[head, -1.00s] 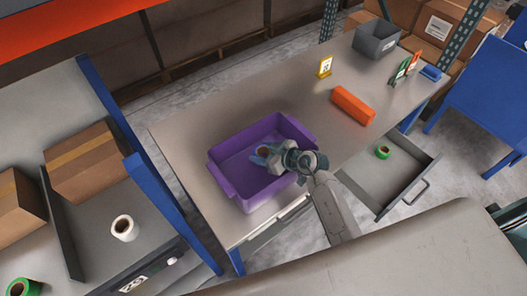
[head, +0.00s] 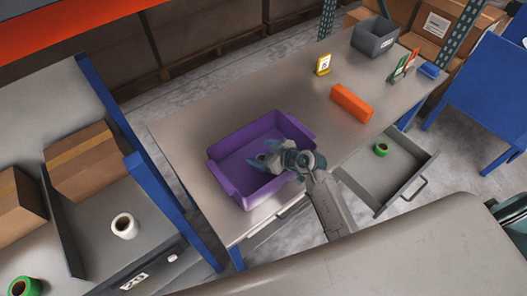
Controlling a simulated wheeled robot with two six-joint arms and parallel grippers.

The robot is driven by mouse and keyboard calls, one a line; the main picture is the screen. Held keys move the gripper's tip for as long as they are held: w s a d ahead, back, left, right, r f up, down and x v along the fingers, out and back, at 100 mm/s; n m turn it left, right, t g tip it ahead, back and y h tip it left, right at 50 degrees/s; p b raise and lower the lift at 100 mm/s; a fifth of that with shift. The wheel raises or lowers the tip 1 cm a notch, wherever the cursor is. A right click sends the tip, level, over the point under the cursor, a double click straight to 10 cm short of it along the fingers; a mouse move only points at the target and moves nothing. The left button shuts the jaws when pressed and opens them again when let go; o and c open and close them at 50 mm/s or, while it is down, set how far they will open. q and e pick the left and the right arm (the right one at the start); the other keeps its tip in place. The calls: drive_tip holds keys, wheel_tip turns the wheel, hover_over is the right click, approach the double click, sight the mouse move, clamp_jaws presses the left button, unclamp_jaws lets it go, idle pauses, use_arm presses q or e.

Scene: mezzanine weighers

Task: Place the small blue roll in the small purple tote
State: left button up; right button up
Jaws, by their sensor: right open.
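The purple tote (head: 229,184) stands on the grey table, open side up. My right gripper (head: 261,155) reaches into it from the right, with its fingers spread apart. A small roll with a brown core (head: 263,158) shows between the fingers, inside the tote. Its outer side is mostly hidden by the fingers, so its blue colour is hard to make out, and I cannot tell if a finger touches it. My left gripper is not in view.
An orange block (head: 352,103), a yellow sign (head: 323,65) and a grey bin (head: 375,38) stand farther back on the table. An open drawer (head: 402,188) holds a green roll (head: 381,149). A white roll (head: 124,226) stands on the left shelf.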

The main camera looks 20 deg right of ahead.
drive_tip(key=shift+r+b, duration=0.3)
drive_tip(key=shift+r, duration=0.05)
drive_tip(key=b+v, duration=0.1)
drive_tip(key=v, duration=1.1)
drive_tip(key=shift+r, duration=0.15)
